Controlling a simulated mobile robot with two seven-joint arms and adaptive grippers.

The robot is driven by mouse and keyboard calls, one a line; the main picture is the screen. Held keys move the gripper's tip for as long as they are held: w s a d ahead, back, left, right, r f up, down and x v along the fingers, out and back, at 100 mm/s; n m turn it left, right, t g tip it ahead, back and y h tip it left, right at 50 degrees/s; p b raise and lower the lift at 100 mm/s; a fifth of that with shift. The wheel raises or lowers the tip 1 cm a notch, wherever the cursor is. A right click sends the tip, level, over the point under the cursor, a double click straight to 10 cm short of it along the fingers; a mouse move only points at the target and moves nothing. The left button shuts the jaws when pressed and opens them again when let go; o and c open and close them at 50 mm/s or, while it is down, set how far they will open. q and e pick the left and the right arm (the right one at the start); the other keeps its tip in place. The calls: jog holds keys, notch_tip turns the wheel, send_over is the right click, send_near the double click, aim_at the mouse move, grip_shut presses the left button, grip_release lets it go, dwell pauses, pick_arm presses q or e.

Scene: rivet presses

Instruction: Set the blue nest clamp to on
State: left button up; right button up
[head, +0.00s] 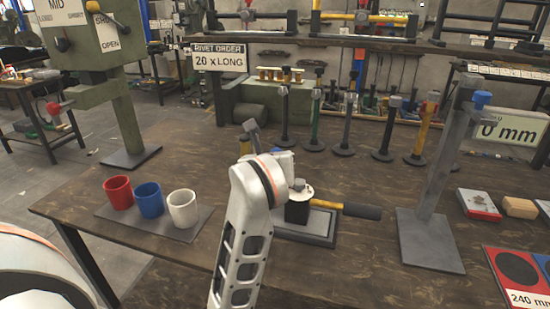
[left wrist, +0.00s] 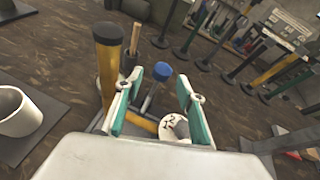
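In the left wrist view a blue round knob (left wrist: 162,72) tops a grey rod, which appears to be the blue nest clamp's lever. My left gripper (left wrist: 160,79) is open, its two green-padded fingers on either side of the knob, with gaps visible. Whether the knob lies fully between the fingers in depth I cannot tell. A white numbered dial (left wrist: 173,128) shows below the right finger; in the head view the dial (head: 298,190) sits on a small black fixture. My right gripper is not in view.
A black handle with a yellow collar (head: 358,211) sticks out right of the fixture. Red, blue and white cups (head: 183,208) stand on a grey mat to the left. A grey stand (head: 432,240) with another blue knob is at right. Several upright tools stand behind.

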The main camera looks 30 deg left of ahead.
pick_arm(q)
jog(key=v, duration=0.5)
jog(key=shift+s+d, duration=0.1)
jog(key=shift+s, duration=0.1)
dwell(0.3)
